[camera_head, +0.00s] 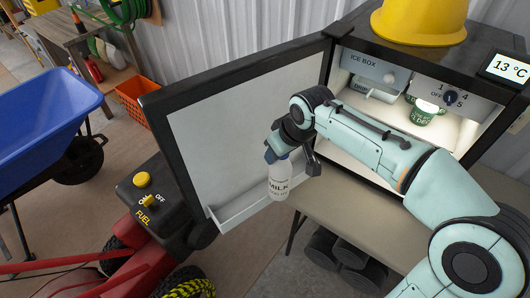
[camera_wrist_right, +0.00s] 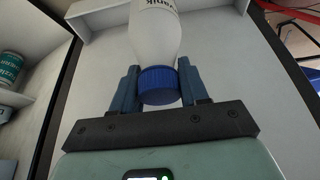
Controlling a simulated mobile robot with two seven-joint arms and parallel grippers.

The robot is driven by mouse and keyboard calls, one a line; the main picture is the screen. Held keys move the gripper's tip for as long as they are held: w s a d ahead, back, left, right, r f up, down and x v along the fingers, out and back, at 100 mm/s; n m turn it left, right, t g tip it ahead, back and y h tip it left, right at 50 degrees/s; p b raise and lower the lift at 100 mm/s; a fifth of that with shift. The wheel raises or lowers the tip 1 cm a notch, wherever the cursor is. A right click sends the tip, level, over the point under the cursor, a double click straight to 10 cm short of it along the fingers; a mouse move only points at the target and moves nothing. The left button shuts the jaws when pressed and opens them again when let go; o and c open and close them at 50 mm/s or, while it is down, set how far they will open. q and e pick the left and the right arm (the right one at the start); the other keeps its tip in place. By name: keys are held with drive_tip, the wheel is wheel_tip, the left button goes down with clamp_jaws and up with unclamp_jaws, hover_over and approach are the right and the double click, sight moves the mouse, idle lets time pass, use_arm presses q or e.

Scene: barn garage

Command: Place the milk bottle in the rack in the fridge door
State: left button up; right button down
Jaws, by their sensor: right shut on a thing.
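The milk bottle (camera_head: 280,182) is white with a blue cap and hangs upright in front of the open fridge door's inner panel (camera_head: 222,125). My right gripper (camera_head: 278,155) is shut on it near the cap. In the right wrist view, the blue cap (camera_wrist_right: 158,86) sits between the fingers of my right gripper (camera_wrist_right: 158,88). The door rack (camera_head: 245,208) is a white shelf low on the door. The bottle's base is close to the rack's right end in the head view; I cannot tell whether it is inside or in front. My left gripper is not in view.
The small fridge (camera_head: 350,75) stands open on a table (camera_head: 350,215), with a green can (camera_head: 424,110) inside and a yellow hard hat (camera_head: 420,20) on top. A red machine (camera_head: 140,262), a blue wheelbarrow (camera_head: 45,75) and an orange crate (camera_head: 138,98) are left of the door.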

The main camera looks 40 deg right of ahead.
drive_tip(key=w, duration=0.6)
wheel_tip(320, 180, down, 7)
idle(0.6)
drive_tip(key=c, duration=0.5)
unclamp_jaws()
drive_tip(key=p+v, duration=0.1)
drive_tip(key=v, duration=1.1)
drive_tip(key=shift+s, duration=0.1)
